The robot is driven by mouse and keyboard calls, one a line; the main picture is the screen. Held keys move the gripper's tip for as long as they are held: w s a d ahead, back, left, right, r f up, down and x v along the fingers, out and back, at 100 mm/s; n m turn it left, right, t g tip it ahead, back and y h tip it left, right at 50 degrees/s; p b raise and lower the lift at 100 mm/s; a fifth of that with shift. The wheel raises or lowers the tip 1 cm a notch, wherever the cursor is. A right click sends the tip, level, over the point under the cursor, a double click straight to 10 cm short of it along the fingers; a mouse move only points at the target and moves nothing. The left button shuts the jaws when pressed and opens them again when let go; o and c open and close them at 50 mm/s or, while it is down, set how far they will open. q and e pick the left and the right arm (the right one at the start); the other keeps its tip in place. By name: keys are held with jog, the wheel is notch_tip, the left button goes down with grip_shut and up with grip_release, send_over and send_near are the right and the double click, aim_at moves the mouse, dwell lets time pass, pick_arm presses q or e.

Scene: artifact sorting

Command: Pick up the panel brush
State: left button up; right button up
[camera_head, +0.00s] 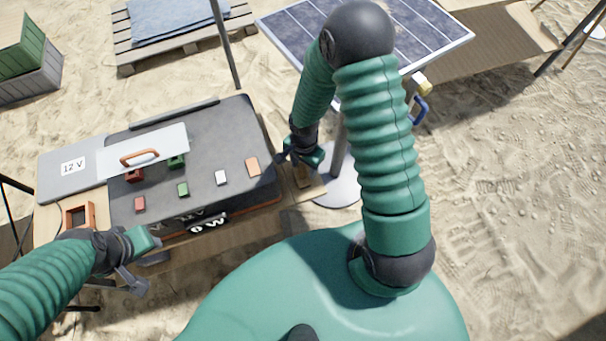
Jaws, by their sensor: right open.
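A small item with a yellow block and a blue loop-like handle (421,104) hangs at the right edge of the solar panel (297,37); it may be the panel brush, but I cannot tell for sure. My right gripper (301,160) is open, pointing down by the right edge of the dark case, left of the panel's post. A small tan piece (303,177) shows just below its fingers; I cannot tell whether they touch. My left gripper (148,264) is open and empty at the front left of the table.
The panel's post stands right of my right gripper. Sand at right is clear.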

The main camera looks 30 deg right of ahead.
aim_at(302, 172)
jog(key=f, duration=0.3)
jog(key=shift+w+a+f, duration=0.1)
jog(key=shift+a+f, duration=0.05)
jog(key=shift+a, duration=0.2)
jog(key=shift+c, duration=0.2)
jog(key=shift+d, duration=0.1)
grip_shut()
